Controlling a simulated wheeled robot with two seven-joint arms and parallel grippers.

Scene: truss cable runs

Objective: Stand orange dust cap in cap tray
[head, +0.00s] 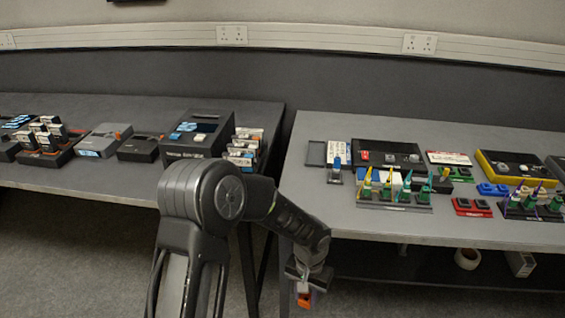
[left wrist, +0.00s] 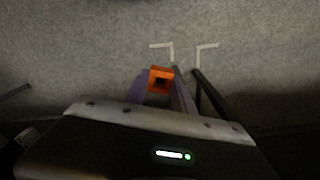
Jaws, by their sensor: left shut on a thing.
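My left gripper (head: 306,282) hangs in front of the gap between the two tables, below the level of the right table's top. It is shut on an orange dust cap (head: 304,300). In the left wrist view the same dust cap (left wrist: 161,73) sits between the fingertips (left wrist: 162,88), with a dark hole in its face, over the grey floor. I cannot tell for sure which of the small dark trays is the cap tray. My right gripper is not in view.
The left table (head: 100,190) holds black boxes, a grey box (head: 105,140) and label-like blocks. The right table (head: 310,190) holds several racks with coloured cones (head: 395,195) and a yellow-edged case (head: 515,165). Its near left corner is bare. A white roll (head: 467,258) lies underneath.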

